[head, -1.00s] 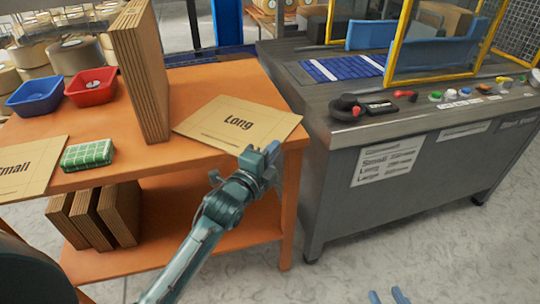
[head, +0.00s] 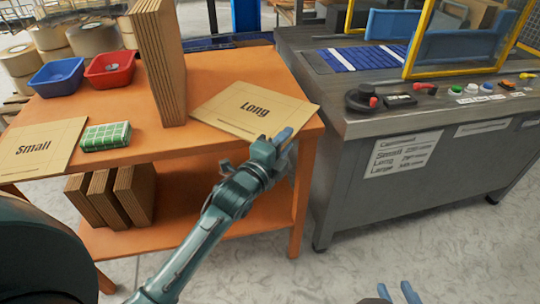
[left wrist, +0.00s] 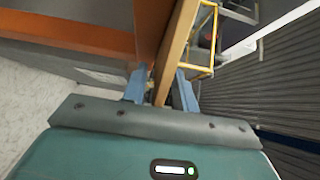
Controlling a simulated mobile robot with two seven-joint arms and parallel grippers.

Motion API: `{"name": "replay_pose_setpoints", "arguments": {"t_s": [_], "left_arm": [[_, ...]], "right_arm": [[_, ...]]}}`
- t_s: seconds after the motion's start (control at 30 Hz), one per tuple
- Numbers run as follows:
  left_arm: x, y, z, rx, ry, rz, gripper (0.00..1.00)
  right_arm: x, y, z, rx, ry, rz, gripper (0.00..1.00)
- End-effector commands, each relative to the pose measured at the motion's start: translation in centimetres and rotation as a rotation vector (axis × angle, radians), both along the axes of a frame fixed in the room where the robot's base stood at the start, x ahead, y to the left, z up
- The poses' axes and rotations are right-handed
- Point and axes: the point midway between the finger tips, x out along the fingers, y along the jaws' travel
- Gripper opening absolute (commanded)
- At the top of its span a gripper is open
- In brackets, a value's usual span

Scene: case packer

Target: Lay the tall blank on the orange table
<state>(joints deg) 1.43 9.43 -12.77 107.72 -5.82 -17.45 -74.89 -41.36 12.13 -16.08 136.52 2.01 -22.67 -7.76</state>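A flat cardboard blank marked "Long" (head: 254,108) lies on the orange table (head: 225,75), its front corner at the table's front right edge. No label reads "tall". A tall upright stack of cardboard (head: 160,65) stands on the table left of it. My left gripper (head: 283,147) is at the front right edge of the "Long" blank. In the left wrist view, a brown board edge (left wrist: 172,62) runs between the fingers of the left gripper (left wrist: 160,90), which look apart with a slight gap; contact is unclear. My right gripper (head: 400,293) is open and empty at the bottom.
A blank marked "Small" (head: 35,148), a green checked pack (head: 105,136), a blue bin (head: 57,75) and a red bin (head: 109,69) occupy the table's left. Several boards (head: 110,197) stand on the lower shelf. A grey machine (head: 400,195) stands close at right.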

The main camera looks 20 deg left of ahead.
Motion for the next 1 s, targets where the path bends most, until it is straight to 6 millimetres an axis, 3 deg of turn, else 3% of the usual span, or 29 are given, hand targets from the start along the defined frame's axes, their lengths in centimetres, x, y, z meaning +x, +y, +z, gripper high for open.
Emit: {"name": "replay_pose_setpoints", "arguments": {"t_s": [0.4, 0.67, 0.77, 1.0], "left_arm": [[-8.3, 1.6, 0.1, 0.002, 0.002, 0.000, 0.29], [-10.6, 1.9, -0.1, -0.026, 0.013, -0.003, 0.29], [-12.3, 1.2, -1.1, -0.177, 0.085, -0.012, 0.29], [-19.4, -1.8, -4.2, -0.906, 0.437, 0.026, 0.29]], "right_arm": [[-0.4, -0.5, 1.1, 0.031, 0.020, -0.026, 0.28], [-0.3, -0.8, 1.4, 0.032, 0.013, -0.033, 0.28], [-0.3, -0.8, 1.5, 0.033, 0.013, -0.033, 0.28], [-0.3, -0.7, 1.5, 0.033, 0.012, -0.031, 0.28]]}}
